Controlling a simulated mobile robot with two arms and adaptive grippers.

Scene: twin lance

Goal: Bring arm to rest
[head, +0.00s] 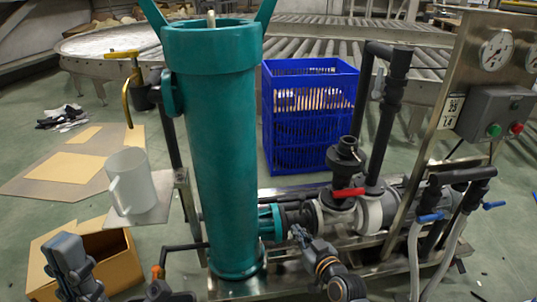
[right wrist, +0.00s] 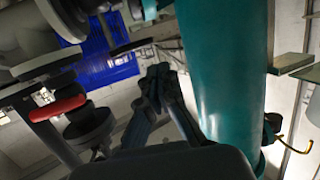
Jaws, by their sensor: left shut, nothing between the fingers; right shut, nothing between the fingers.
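My left gripper (head: 62,246) is at the lower left of the head view, in front of an open cardboard box. It is shut and empty. My right gripper (head: 298,234) is at the lower middle, just right of the teal column (head: 215,150) and in front of the pump pipework. In the right wrist view its fingers (right wrist: 158,78) are together with nothing between them, and the teal column (right wrist: 225,80) stands close on their right. I cannot tell whether the gripper touches the pipework.
A white mug (head: 130,182) stands on a small metal plate left of the column. The cardboard box (head: 118,262) is below it. A red-handled valve (head: 350,193) and a blue crate (head: 310,150) are to the right. A control box (head: 495,115) stands far right.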

